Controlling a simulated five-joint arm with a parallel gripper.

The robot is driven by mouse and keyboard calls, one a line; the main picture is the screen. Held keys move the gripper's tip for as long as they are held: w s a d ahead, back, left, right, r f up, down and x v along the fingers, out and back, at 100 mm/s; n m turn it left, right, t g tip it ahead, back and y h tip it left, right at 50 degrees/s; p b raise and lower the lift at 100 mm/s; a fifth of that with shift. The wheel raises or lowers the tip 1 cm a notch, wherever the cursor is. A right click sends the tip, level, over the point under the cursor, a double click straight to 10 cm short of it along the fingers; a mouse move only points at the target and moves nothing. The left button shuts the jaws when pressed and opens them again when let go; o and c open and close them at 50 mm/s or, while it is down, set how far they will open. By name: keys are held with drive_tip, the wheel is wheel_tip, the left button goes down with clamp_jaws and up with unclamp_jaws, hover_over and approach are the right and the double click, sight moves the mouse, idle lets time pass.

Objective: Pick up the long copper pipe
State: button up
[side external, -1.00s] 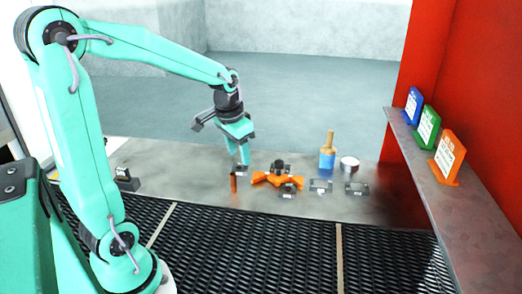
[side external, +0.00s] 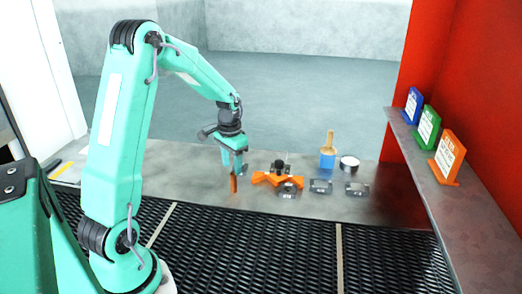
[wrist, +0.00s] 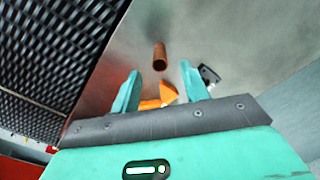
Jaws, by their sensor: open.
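The copper pipe (side external: 233,184) stands upright on the grey metal strip, just beyond the black mesh. My gripper (side external: 236,164) points down with its fingers right at the pipe's top. In the wrist view the copper pipe (wrist: 160,56) lies ahead of the fingertips, in line with the gap of my gripper (wrist: 160,72). The teal fingers are apart with no pipe visible between them. I cannot tell whether a finger touches the pipe.
An orange angular part (side external: 278,179) sits close right of the pipe. Dark labelled blocks (side external: 321,186), a blue brush (side external: 328,157) and a round tin (side external: 349,164) stand further right. A shelf (side external: 460,205) with signs runs along the red wall. The black mesh (side external: 270,250) is clear.

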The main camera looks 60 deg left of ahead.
sight(233, 174)
drive_tip(key=shift+f, duration=1.2)
drive_tip(key=shift+w+f, duration=0.1)
drive_tip(key=shift+f, duration=2.45)
clamp_jaws()
